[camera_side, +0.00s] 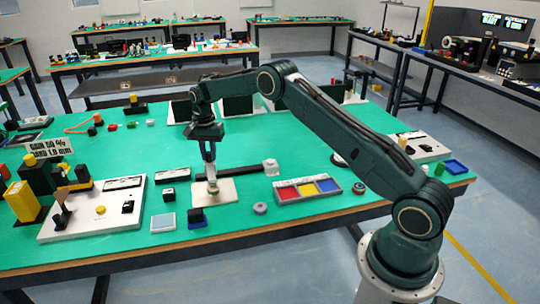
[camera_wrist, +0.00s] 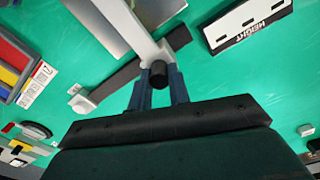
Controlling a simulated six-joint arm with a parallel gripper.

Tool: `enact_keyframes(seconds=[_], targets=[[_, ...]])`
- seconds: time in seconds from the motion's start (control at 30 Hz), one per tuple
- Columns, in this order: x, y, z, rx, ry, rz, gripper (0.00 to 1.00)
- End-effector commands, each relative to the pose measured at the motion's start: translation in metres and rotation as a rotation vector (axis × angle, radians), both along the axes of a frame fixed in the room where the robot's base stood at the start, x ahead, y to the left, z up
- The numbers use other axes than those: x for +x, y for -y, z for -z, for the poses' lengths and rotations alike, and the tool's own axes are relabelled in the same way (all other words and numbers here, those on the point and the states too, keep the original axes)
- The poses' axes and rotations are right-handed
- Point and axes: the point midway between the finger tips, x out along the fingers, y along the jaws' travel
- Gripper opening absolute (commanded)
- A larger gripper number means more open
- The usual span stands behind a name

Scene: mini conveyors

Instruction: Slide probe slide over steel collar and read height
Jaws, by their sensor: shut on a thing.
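My gripper (camera_side: 211,178) points down over a pale plate (camera_side: 228,188) on the green bench. In the wrist view its fingers (camera_wrist: 160,90) are closed around a short black knob (camera_wrist: 159,74). The knob appears to belong to the probe slide, a pale bar (camera_wrist: 128,28) that runs up and left from the fingers over the grey plate. A black rail (camera_side: 240,172) lies beside the fingers, with a pale block (camera_side: 271,167) at its right end. A small round piece under the fingertips is partly hidden; I cannot tell whether it is the steel collar.
A white panel (camera_wrist: 248,25) marked HEIGHT shows in the wrist view; no reading is legible. A red, yellow and blue tray (camera_side: 305,188) stands right of the plate.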

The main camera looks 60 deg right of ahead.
Motion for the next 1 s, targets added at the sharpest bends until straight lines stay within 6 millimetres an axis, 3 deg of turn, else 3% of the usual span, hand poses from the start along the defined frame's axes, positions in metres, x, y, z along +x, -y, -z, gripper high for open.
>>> enact_keyframes(seconds=[0.37, 0.4, 0.5, 1.0], targets=[[0.0062, -0.0047, -0.0022, -0.002, 0.013, -0.003, 0.0], [0.0062, -0.0051, -0.0022, -0.002, 0.013, -0.004, 0.24], [0.0056, -0.0052, -0.002, -0.002, 0.011, -0.004, 0.4], [0.0038, -0.003, -0.0089, -0.001, 0.005, 0.001, 0.4]])
